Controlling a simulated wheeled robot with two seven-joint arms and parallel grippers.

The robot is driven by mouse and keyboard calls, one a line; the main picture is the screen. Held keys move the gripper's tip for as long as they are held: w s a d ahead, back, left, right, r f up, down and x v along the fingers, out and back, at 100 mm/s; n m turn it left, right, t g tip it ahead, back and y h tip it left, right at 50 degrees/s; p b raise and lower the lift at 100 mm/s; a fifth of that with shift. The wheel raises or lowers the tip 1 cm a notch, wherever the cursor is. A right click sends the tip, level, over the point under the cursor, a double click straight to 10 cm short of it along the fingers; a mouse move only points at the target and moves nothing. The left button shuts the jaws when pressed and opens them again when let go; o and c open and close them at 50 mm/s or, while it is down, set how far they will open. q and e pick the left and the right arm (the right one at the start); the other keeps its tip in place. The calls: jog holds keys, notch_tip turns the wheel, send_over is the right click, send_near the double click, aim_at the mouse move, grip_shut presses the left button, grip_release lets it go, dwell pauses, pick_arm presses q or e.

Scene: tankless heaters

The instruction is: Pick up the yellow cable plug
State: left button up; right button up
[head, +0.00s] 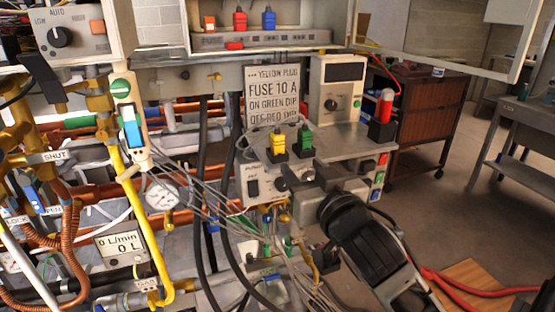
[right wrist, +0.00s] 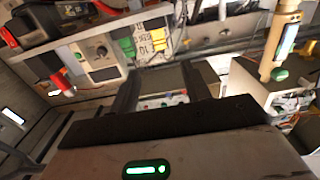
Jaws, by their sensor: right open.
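The yellow cable plug (head: 277,143) stands upright in a black holder on the left part of a grey metal shelf (head: 345,137). In the right wrist view the yellow plug (right wrist: 156,35) shows beyond the fingers, near the top. My right gripper (head: 298,178) is open and empty, in front of the shelf and a little below the plug, apart from it. Its two dark fingers also show in the right wrist view (right wrist: 162,88), with nothing between them. My left gripper is in neither view.
A green plug (head: 305,142) stands close to the right of the yellow one. A red-topped part (head: 385,106) stands at the shelf's right end. A sign (head: 271,97) is behind the plugs. Black hoses (head: 203,180) and thin grey cables hang on the left.

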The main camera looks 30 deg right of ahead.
jog(key=b, duration=0.2)
send_near(280, 142)
jog(key=x, duration=0.4)
jog(key=shift+w+d+r, duration=0.1)
jog(key=shift+w, duration=0.25)
jog(key=shift+p+x, duration=0.45)
jog(key=shift+x, duration=2.5)
grip_shut()
